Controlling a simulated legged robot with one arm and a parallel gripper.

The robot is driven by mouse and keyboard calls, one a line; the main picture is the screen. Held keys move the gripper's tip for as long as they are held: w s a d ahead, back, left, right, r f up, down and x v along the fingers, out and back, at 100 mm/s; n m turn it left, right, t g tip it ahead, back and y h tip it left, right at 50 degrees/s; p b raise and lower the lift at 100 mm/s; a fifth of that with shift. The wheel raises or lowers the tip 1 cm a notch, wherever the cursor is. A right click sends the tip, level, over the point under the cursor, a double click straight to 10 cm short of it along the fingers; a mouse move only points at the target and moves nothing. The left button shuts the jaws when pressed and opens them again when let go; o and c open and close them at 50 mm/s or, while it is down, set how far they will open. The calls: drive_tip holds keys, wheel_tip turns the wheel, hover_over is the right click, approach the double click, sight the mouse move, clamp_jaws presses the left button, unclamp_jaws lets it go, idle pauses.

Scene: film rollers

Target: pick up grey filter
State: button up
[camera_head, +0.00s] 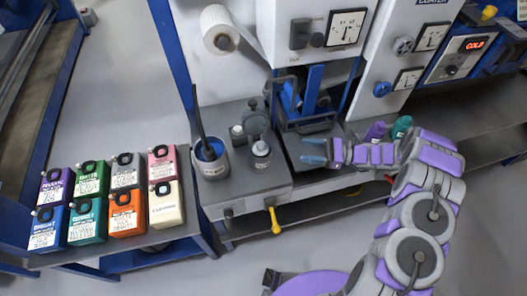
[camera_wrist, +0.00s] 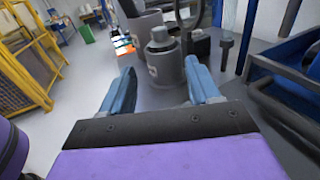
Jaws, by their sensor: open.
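A small grey bottle-shaped cylinder (camera_head: 261,155) with a pale label, which appears to be the grey filter, stands upright on the dark bench. In the wrist view it (camera_wrist: 166,68) stands ahead of the jaws, between the two blue fingertips. My gripper (camera_head: 314,151) is open and empty to the right of it, with its blue fingers pointing left toward it. A gap separates them in the head view. The fingers also show in the wrist view (camera_wrist: 159,75).
A grey pot (camera_head: 212,168) with a blue inside holds a dark stick left of the cylinder. A dark clamp-like fixture (camera_head: 255,122) stands behind it. Purple (camera_head: 376,131) and teal (camera_head: 401,127) bottles stand near my arm. Several coloured canisters (camera_head: 125,214) fill the left table.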

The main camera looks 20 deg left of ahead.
sight(265, 146)
drive_tip(key=s+a+b, duration=0.1)
drive_tip(key=a, duration=1)
drive_tip(key=s+a+b, duration=0.1)
drive_tip(key=a, duration=0.5)
drive_tip(key=shift+s+a+f+b, duration=0.1)
drive_tip(key=shift+s+b, duration=0.2)
drive_tip(key=shift+s, duration=0.05)
drive_tip(key=c, duration=0.4)
clamp_jaws()
